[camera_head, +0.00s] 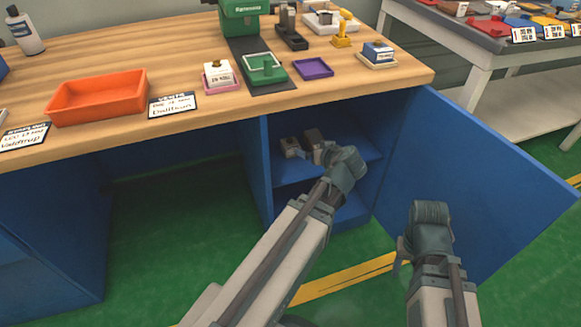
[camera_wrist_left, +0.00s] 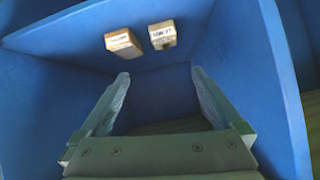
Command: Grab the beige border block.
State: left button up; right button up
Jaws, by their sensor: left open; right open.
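Two small labelled blocks stand on the upper shelf of the open blue cabinet. The left block (camera_head: 290,147) and the right block (camera_head: 313,139) look greyish-brown in the head view. In the left wrist view, one block (camera_wrist_left: 122,42) has a tan-brown side, and the other block (camera_wrist_left: 162,34) has a pale labelled face. I cannot tell which is the beige border block; the labels are too small to read. My left gripper (camera_wrist_left: 160,78) is open and empty inside the cabinet, with the blocks beyond its fingertips. My right gripper (camera_head: 431,228) is open, outside the cabinet, before its door.
The blue cabinet door (camera_head: 485,180) is swung open to the right. The wooden worktop (camera_head: 200,60) overhangs the cabinet and holds an orange tray (camera_head: 98,97), a green machine (camera_head: 240,18) and a purple tray (camera_head: 313,68). Green floor (camera_head: 180,210) lies open left of the cabinet.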

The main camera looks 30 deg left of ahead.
pick_arm(q)
jog(key=n+t+y+b, duration=0.1)
jog(key=b, duration=0.5)
send_near(291, 144)
jog(key=v, duration=0.3)
jog(key=shift+s+d+f, duration=0.15)
jog(key=shift+d, duration=0.3)
jog(key=shift+a+f+n+b, duration=0.1)
jog(key=shift+a+n+b, duration=0.15)
jog(key=shift+n+b, duration=0.2)
jog(key=shift+y, duration=0.3)
jog(key=b+x, duration=0.3)
jog(key=x, duration=0.4)
jog(key=shift+w, duration=0.35)
jog(key=shift+w+a+f, duration=0.2)
jog(key=shift+w+a, duration=0.15)
jog(key=shift+a, duration=0.2)
pick_arm(e)
notch_tip(291, 144, down, 13)
jog(key=shift+r, duration=0.15)
